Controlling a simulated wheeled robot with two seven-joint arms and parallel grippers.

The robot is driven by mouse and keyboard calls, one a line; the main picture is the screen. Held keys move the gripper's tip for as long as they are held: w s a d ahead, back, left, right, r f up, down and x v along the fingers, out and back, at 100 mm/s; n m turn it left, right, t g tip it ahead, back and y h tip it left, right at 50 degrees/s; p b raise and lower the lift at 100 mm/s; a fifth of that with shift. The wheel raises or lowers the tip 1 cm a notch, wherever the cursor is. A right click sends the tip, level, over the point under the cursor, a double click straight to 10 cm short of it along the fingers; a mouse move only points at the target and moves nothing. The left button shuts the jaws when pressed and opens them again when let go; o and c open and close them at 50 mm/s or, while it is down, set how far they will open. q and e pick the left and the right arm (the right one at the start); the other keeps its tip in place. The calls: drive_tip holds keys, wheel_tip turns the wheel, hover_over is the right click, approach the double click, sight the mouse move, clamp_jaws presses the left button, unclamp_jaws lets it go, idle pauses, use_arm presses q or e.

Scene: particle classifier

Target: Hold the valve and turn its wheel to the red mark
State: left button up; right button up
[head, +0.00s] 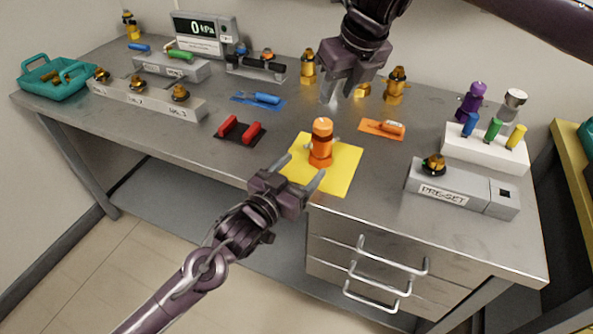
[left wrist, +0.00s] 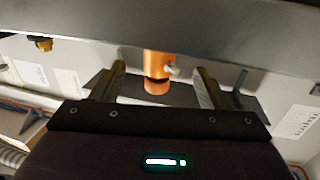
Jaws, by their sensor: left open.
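The orange valve (head: 321,145) stands upright on a yellow mat (head: 340,178) near the table's front edge. It has a rounded top and small metal stubs at its sides. My left gripper (head: 303,170) is open and empty, just in front of the valve, with its fingers pointing toward it. In the left wrist view the valve (left wrist: 157,66) appears between the two open fingers (left wrist: 160,85), apart from both. My right gripper (head: 340,92) hangs above the table behind the valve, fingers down, seemingly open and empty. No red mark can be made out on the valve.
A grey PRE-SET block (head: 450,192) and a white rack (head: 483,150) stand to the right. Brass valves (head: 395,86) stand behind. A teal tray (head: 58,90) is far left.

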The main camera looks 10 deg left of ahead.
sight(316, 154)
use_arm(q)
drive_tip(key=x, duration=0.7)
drive_tip(key=shift+w+d+f, duration=0.1)
drive_tip(key=shift+w, duration=0.1)
clamp_jaws()
idle(0.6)
unclamp_jaws()
